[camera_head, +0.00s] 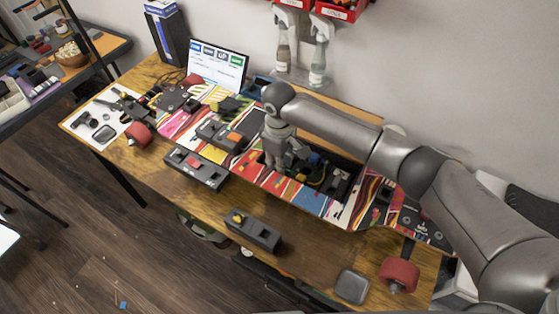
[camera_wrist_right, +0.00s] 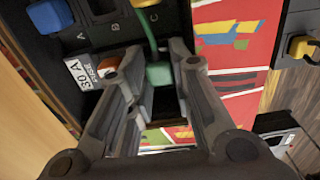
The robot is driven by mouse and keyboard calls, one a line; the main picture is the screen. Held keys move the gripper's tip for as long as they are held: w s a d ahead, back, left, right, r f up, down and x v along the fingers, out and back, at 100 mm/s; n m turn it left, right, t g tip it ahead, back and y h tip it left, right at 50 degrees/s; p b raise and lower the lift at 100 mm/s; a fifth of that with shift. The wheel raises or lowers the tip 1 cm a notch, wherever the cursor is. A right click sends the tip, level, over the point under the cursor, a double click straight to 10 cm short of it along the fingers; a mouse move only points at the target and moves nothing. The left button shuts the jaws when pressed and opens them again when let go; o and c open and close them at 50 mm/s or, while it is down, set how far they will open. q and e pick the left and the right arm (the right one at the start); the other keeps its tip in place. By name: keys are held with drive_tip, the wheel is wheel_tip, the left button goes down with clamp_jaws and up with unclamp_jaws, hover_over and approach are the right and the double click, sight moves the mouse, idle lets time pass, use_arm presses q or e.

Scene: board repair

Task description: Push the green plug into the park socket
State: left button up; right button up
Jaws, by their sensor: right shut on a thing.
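The skateboard deck has a dark open bay (camera_head: 342,187) with coloured plugs and cables. My right gripper (camera_head: 283,166) reaches down at the left part of this bay. In the wrist view my right gripper (camera_wrist_right: 158,66) is shut on the green plug (camera_wrist_right: 158,74), which sits between the fingertips with a green cable running up from it. A blue plug (camera_wrist_right: 48,15) sits beside the letter A, with B and C marked nearby. I cannot tell which opening is the park socket, or whether the green plug touches one. My left gripper is not in view.
A grey block with a red switch (camera_head: 195,168) and one with a yellow piece (camera_head: 252,233) stand along the table's front. A tablet (camera_head: 217,66) stands behind the deck. Red wheels (camera_head: 399,275) stick out.

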drive_tip(key=shift+f, duration=0.45)
idle(0.5)
drive_tip(key=o, duration=1)
drive_tip(key=shift+f, duration=0.1)
drive_tip(key=shift+s+a+f, duration=0.1)
drive_tip(key=shift+s, duration=0.1)
drive_tip(key=shift+c, duration=1.3)
